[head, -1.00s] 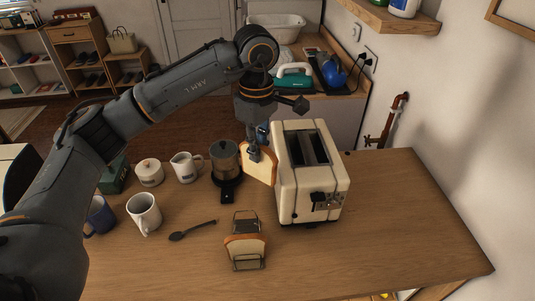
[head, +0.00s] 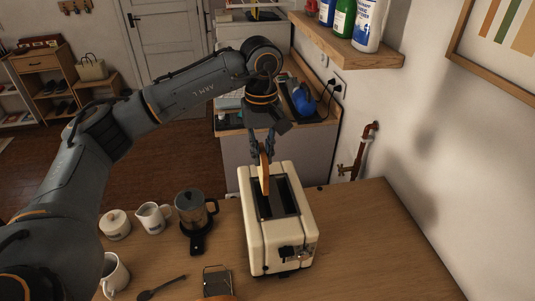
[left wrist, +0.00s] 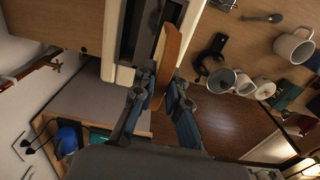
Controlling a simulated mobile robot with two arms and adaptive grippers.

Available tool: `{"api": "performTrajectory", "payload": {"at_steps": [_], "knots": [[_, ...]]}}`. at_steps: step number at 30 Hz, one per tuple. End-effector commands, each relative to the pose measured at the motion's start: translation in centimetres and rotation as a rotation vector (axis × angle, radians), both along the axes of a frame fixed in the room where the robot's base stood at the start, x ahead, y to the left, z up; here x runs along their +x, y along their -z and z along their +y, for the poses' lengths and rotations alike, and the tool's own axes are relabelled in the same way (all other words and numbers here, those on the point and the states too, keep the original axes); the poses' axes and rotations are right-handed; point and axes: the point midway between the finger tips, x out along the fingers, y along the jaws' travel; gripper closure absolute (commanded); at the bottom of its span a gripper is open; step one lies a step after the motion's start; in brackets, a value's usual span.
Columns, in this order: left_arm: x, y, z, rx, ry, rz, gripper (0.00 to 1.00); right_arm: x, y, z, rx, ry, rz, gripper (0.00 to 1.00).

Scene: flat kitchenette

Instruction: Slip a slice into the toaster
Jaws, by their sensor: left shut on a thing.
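The cream toaster (head: 257,250) stands on the wooden table, its two dark slots facing up and its lever side toward me. My left gripper (head: 264,151) is above the toaster's far end, pointing down, shut on a bread slice (head: 264,175). The slice is upright, seen nearly edge-on, over the far part of the left slot. I cannot tell whether its lower edge has entered the slot. In the left wrist view the fingers (left wrist: 166,88) pinch the slice (left wrist: 173,50) beside the toaster body (left wrist: 112,40). My right gripper is not in view.
A wire rack (head: 217,280) is cut off at the bottom edge. A coffee press (head: 192,212), a white jug (head: 152,217), a lidded pot (head: 115,224), a mug (head: 113,273) and a dark spoon (head: 160,287) stand or lie to the left. The table right of the toaster is clear.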

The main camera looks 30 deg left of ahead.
Motion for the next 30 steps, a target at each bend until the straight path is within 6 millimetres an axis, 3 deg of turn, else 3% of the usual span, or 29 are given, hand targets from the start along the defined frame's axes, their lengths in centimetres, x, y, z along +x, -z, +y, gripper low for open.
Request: {"api": "performTrajectory", "payload": {"at_steps": [13,30], "knots": [[-0.1,2.6,0.0,-0.001,0.001,0.001,1.00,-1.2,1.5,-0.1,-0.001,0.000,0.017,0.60],[0.0,7.2,0.0,-0.001,0.000,-0.001,1.00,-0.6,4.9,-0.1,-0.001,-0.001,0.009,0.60]]}}
